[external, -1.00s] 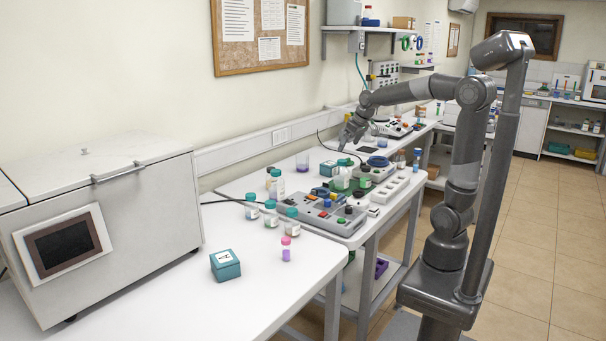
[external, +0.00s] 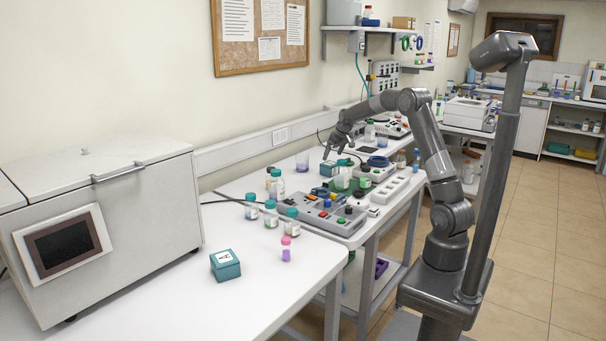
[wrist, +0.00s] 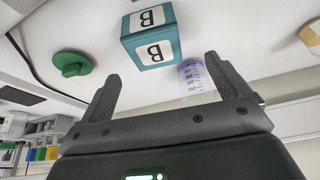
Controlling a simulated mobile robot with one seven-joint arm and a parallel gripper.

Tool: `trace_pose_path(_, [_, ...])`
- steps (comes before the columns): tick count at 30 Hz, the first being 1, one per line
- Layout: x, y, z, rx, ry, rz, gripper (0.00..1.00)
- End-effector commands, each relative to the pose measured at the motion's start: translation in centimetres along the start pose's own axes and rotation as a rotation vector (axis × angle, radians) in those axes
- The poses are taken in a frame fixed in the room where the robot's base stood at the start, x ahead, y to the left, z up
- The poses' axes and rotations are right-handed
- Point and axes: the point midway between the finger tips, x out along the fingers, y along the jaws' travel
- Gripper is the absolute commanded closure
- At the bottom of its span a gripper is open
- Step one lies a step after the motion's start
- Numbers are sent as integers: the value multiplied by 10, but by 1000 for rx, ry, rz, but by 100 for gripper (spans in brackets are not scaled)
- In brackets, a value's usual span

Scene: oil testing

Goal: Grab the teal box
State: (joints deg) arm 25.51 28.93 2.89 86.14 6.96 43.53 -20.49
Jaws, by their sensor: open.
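Two teal boxes are in view. One, with a white label reading B, is the teal box (wrist: 152,38) in the wrist view, just beyond and between my fingertips. It also shows on the far part of the bench as a small teal box (external: 328,168) in the external view. The other teal box (external: 225,266), labelled A, sits on the near white table. My gripper (external: 335,151) is open and empty, above and close to box B, not visibly touching it. In the wrist view my open gripper (wrist: 162,68) has both fingers spread.
A beaker with purple liquid (external: 302,161) stands close to box B; it shows behind my right finger in the wrist view (wrist: 195,76). A green round object (wrist: 72,63) lies to the left. Several bottles and a grey control panel (external: 322,214) crowd the bench nearer the camera.

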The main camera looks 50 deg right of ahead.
Motion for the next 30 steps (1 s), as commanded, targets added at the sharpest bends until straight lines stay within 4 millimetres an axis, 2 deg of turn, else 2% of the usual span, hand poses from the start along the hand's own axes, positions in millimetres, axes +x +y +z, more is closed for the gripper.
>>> trace_pose_path(6, [35,0,1,0,-2,-1,7])
trace_pose_path(13, [53,3,1,0,-1,0,7])
trace_pose_path(21, [91,7,2,0,-1,-1,7])
trace_pose_path(28, [93,7,1,0,0,0,7])
trace_pose_path(30, [93,7,1,0,0,0,12])
